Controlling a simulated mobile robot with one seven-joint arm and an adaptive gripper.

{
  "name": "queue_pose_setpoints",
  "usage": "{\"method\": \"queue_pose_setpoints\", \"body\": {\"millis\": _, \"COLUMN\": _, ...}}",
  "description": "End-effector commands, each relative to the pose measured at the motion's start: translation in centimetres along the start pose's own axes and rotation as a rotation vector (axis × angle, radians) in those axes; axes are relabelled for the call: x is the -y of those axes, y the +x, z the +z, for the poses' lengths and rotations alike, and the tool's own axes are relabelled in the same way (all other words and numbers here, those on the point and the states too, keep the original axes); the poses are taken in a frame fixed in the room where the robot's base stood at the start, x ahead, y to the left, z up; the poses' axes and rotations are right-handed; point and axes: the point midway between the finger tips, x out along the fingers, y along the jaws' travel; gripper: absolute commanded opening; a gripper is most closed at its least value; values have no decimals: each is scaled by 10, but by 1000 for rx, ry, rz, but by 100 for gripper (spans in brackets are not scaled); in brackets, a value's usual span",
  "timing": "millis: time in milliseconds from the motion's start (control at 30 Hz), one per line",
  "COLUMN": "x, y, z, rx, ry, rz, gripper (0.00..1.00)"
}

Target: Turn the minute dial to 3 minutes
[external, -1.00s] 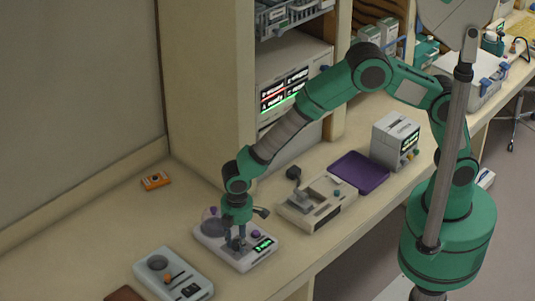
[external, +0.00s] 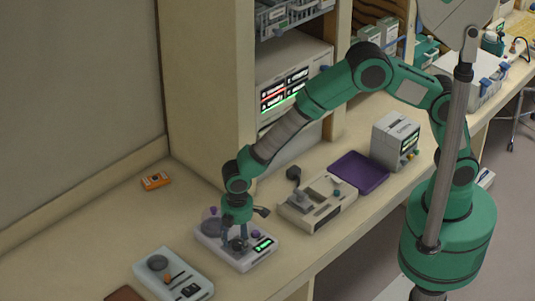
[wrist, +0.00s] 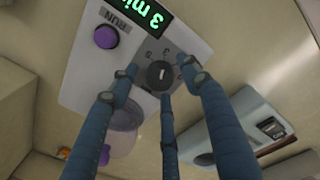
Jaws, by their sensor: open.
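The minute dial (wrist: 159,74) is a dark round knob with a light pointer mark, on a white device (external: 213,250). The green display (wrist: 150,14) beside it reads "3 min"; it also shows on the device in the external view (external: 263,244). My gripper (wrist: 161,82) is open, with three blue fingers spread around the dial. Clear gaps show between the fingertips and the knob in the wrist view. In the external view my gripper (external: 237,240) points straight down over the device.
A purple button (wrist: 106,37) and a clear round cover (wrist: 122,140) are on the same device. A grey device (external: 172,272) stands to its left and a beige device (external: 316,204) to its right. An orange box (external: 155,181) lies near the wall.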

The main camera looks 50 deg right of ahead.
Motion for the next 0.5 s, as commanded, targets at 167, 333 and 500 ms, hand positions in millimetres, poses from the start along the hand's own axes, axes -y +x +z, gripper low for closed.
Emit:
{"method": "queue_pose_setpoints", "body": {"millis": 167, "x": 0, "y": -11, "z": -1, "rx": -2, "ry": 0, "rz": 1, "gripper": 47}}
{"method": "queue_pose_setpoints", "body": {"millis": 333, "x": 0, "y": -32, "z": -1, "rx": -2, "ry": 0, "rz": 1, "gripper": 47}}
{"method": "queue_pose_setpoints", "body": {"millis": 500, "x": 0, "y": -59, "z": -1, "rx": -3, "ry": 0, "rz": 1, "gripper": 47}}
